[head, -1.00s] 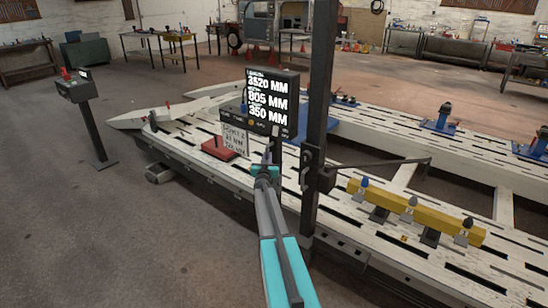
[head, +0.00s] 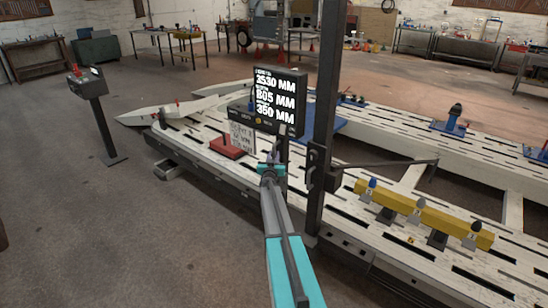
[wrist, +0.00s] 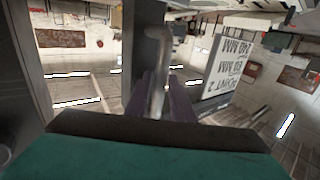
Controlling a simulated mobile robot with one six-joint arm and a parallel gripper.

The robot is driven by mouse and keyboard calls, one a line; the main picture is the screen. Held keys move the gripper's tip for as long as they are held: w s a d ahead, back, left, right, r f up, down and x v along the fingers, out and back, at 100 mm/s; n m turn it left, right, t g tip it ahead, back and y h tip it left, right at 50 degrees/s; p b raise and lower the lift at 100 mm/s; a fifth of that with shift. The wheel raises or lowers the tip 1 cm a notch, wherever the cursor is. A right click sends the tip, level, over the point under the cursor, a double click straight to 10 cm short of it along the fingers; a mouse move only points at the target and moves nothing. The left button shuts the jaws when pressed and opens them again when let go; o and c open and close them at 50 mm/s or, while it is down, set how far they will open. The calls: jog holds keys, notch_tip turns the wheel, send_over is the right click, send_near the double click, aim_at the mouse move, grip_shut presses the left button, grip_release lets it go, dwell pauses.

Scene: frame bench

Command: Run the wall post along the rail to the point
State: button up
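The wall post (head: 322,120) is a tall dark upright at the near edge of the frame bench (head: 200,150), with a thin arm (head: 390,163) reaching right over the bench. A black display (head: 275,98) beside it reads 3530, 805 and 350 MM. A white point card (head: 242,138) stands left of the post; it shows inverted in the wrist view (wrist: 235,68), its figures hard to read. My gripper (head: 272,160) is left of the post, below the display. In the wrist view its fingers (wrist: 162,98) close around a grey handle (wrist: 163,65).
A red block (head: 232,147) lies on the bench by the card. A yellow beam (head: 425,215) with several cone-tipped pieces stands right of the post. A control stand (head: 95,110) is on the left. The floor in front of the bench is clear.

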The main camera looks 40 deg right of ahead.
jog(key=shift+s+a, duration=0.1)
jog(key=b+v, duration=0.4)
jog(key=v, duration=0.9)
jog(key=shift+s+a, duration=0.2)
jog(key=shift+s, duration=0.05)
dwell(0.8)
